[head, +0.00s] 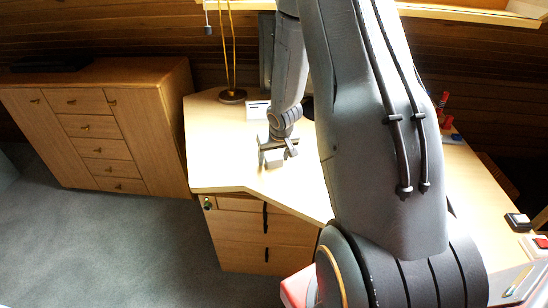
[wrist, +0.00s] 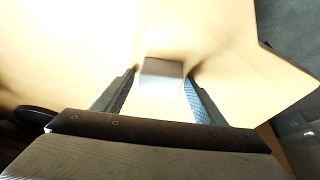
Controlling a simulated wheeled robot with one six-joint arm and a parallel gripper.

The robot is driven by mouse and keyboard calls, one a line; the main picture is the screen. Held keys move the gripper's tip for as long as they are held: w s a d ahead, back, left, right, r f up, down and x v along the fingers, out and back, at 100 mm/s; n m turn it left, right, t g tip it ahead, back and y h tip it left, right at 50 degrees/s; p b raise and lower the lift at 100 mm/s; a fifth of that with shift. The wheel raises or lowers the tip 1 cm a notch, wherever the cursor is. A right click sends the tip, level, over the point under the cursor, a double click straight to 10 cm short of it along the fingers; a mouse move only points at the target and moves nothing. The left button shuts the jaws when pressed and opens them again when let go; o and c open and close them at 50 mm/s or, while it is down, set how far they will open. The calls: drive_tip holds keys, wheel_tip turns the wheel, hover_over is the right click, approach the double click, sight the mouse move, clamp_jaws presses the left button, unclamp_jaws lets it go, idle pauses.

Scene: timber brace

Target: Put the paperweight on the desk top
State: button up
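A small grey block, which looks like the paperweight (head: 273,159), is at the desk top (head: 225,150), toward its front left part. In the wrist view the block (wrist: 161,73) sits between the tips of my two fingers, with a narrow gap showing on each side. My gripper (head: 277,154) points down over the desk and its fingers are apart. It also shows in the wrist view (wrist: 160,76). I cannot tell for sure whether the block rests on the wood or is slightly above it.
A lamp with a round base (head: 232,96) and a small white card (head: 257,109) stand at the desk's back. Drawers (head: 240,230) are under the front edge. A wooden cabinet (head: 90,120) stands left. Red items (head: 445,110) and a black-and-white box (head: 518,221) are right.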

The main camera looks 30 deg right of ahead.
idle(0.3)
drive_tip(key=d+p+v, duration=0.1)
drive_tip(key=p+v, duration=0.7)
drive_tip(key=v, duration=0.4)
drive_tip(key=s+a+r+n+g, duration=0.1)
drive_tip(key=s+a+r, duration=0.6)
drive_tip(key=s+a, duration=0.1)
drive_tip(key=s+a+r+n+g+y, duration=0.1)
drive_tip(key=s+a+r, duration=0.5)
drive_tip(key=s+a, duration=0.3)
drive_tip(key=shift+s+r+g, duration=0.3)
drive_tip(key=shift+s+r, duration=0.1)
drive_tip(key=shift+s, duration=0.3)
drive_tip(key=shift+a, duration=0.1)
wheel_tip(320, 180, down, 3)
drive_tip(key=b, duration=0.3)
drive_tip(key=shift+f, duration=0.15)
